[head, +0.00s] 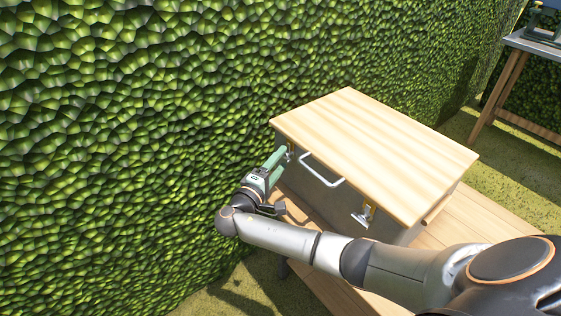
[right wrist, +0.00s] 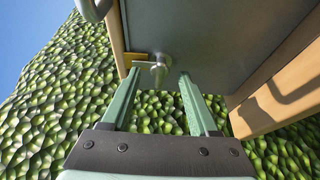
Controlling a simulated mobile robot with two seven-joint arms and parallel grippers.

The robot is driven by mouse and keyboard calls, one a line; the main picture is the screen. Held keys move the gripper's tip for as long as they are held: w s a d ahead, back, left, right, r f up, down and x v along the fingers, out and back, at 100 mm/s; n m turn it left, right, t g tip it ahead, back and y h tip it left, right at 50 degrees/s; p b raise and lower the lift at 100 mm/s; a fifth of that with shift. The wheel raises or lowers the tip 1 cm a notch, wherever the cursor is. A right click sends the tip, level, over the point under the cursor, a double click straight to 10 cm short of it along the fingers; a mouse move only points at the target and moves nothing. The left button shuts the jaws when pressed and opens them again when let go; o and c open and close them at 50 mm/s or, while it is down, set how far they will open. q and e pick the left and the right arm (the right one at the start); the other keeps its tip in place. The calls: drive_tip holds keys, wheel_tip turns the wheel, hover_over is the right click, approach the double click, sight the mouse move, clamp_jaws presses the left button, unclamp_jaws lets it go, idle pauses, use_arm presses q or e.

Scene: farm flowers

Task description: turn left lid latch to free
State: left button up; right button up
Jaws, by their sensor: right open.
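A box with a pale wooden lid (head: 375,150) and a grey front (head: 325,190) stands on a wooden bench. The lid is down. The left lid latch (head: 289,153) is at the far left of the front, largely hidden by my gripper. In the right wrist view it is a metal knob (right wrist: 158,67) beside a brass plate (right wrist: 134,60). My right gripper (head: 281,158) is open at this latch. Its two green fingers stand on either side of the knob in the right wrist view (right wrist: 159,82); contact cannot be told. My left gripper is not in view.
A white handle (head: 323,172) sticks out of the box front, close to the right of my gripper. A second latch (head: 363,215) is farther right. A leafy green hedge (head: 130,120) rises close behind and left. The wooden bench (head: 480,225) extends around the box.

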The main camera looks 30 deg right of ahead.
drive_tip(key=shift+w+d, duration=0.2)
drive_tip(key=shift+d, duration=0.15)
drive_tip(key=shift+c, duration=0.3)
clamp_jaws()
